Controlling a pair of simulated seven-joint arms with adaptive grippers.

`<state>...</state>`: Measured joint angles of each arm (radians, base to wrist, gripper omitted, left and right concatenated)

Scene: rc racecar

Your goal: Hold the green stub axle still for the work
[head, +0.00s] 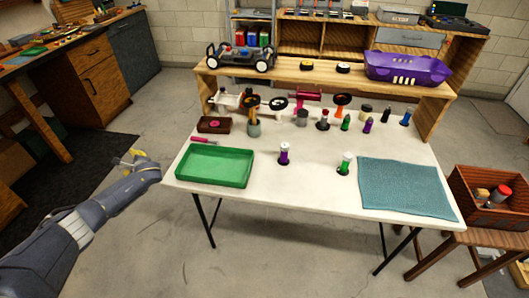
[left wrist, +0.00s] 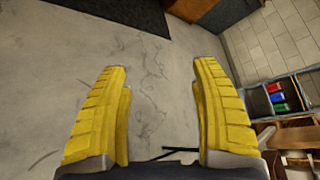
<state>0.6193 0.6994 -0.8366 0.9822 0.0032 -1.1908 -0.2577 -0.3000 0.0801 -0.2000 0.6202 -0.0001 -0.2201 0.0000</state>
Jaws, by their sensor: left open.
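A green part with a pale top (head: 345,165), which looks like the green stub axle, stands upright on a dark round base at the front of the white table (head: 270,190), just left of the blue mat. A second, smaller green piece (head: 346,122) stands farther back, so I cannot be fully sure which is the axle. My left gripper (head: 129,161) is off the table's left edge, left of the green tray. In the left wrist view its yellow fingers (left wrist: 162,68) are wide apart with only floor between them. My right gripper is not in view.
A green tray (head: 214,182) lies at the table's front left, and a blue mat (head: 405,206) at the front right. A purple part (head: 284,158) stands between them. Several small parts stand behind, below a wooden shelf (head: 300,79) carrying a car chassis (head: 241,63) and a purple basket (head: 408,70).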

